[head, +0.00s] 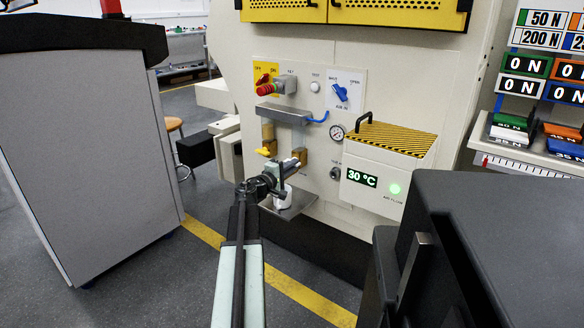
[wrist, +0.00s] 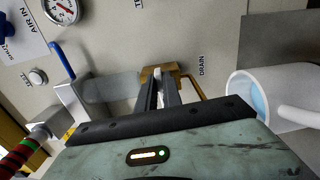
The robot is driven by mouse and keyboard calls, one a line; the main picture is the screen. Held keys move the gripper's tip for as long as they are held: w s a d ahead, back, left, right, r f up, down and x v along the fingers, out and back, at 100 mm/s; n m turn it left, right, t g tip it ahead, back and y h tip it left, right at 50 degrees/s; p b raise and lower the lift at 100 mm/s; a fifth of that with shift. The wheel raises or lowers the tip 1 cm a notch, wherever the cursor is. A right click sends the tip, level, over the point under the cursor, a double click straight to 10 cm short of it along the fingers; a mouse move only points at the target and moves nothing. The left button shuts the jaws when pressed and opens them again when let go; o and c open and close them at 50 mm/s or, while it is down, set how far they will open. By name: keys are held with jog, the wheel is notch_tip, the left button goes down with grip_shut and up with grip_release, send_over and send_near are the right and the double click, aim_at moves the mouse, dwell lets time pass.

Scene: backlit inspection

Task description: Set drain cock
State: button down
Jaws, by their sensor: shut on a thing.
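The brass drain cock (head: 302,155) sits on the cream machine panel below the filter unit. In the wrist view its brass body (wrist: 150,72) shows just past my fingertips, beside the printed word DRAIN. My gripper (head: 296,162) reaches up to it from the front. In the wrist view my gripper's two dark fingers (wrist: 160,92) are close together at the cock, shut on it. The part between the fingers is mostly hidden, so I cannot tell the cock's exact setting. A white cup (wrist: 283,98) with a blue inside stands close beside the gripper.
A grey drip shelf (head: 290,205) lies under the cock. A pressure gauge (head: 337,133), a blue knob (head: 341,92) and a red-and-green banded knob (head: 268,89) are on the panel. A striped-top box reading 30 °C (head: 385,168) juts out at right.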

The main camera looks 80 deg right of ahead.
jog(key=shift+w+d+m, duration=0.1)
jog(key=shift+w+m, duration=0.05)
jog(key=shift+m, duration=0.15)
dwell(0.4)
jog(key=c, duration=1.5)
grip_release()
jog(key=v, duration=0.8)
